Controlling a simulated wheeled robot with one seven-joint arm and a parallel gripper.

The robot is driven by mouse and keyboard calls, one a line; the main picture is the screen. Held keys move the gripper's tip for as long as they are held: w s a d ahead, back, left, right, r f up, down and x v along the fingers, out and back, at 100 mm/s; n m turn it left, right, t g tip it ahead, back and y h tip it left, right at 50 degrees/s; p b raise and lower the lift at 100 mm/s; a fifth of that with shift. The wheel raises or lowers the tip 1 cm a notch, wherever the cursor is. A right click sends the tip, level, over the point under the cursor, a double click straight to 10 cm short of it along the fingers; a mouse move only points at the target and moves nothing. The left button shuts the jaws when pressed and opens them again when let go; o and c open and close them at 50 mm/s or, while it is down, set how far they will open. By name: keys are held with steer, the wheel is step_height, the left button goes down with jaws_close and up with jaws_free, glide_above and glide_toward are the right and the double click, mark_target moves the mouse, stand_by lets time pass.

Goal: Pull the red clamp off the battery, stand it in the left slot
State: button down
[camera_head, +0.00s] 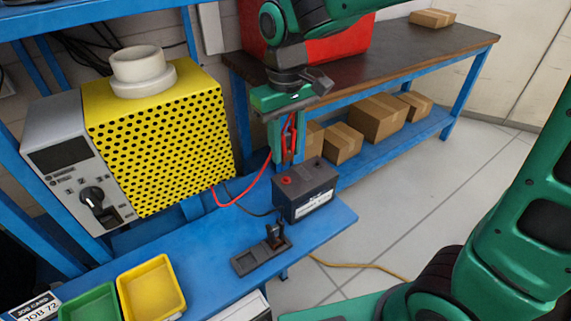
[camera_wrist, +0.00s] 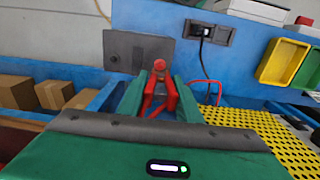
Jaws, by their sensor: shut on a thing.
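My gripper (camera_head: 287,145) is shut on the red clamp (camera_head: 289,130) and holds it upright above the battery. The clamp also shows between the fingers in the wrist view (camera_wrist: 158,92). A red cable runs from it toward the yellow charger. The dark grey battery (camera_head: 306,195) stands on the blue bench, its red terminal (camera_head: 287,180) bare. A gap shows between the clamp's lower end and the terminal. The two-slot holder (camera_head: 247,263) lies in front of the battery; a black clamp (camera_head: 275,236) stands in its right slot. Its left slot is empty.
The yellow perforated charger (camera_head: 160,140) stands left of my gripper. A yellow tray (camera_head: 151,290) and a green tray (camera_head: 90,305) sit at the bench's left. The blue bench (camera_head: 205,255) is clear between trays and holder. Cardboard boxes (camera_head: 377,118) fill a shelf behind.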

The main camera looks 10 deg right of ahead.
mark_target(287, 130)
steer(key=shift+r, duration=0.1)
steer(key=shift+r, duration=2.45)
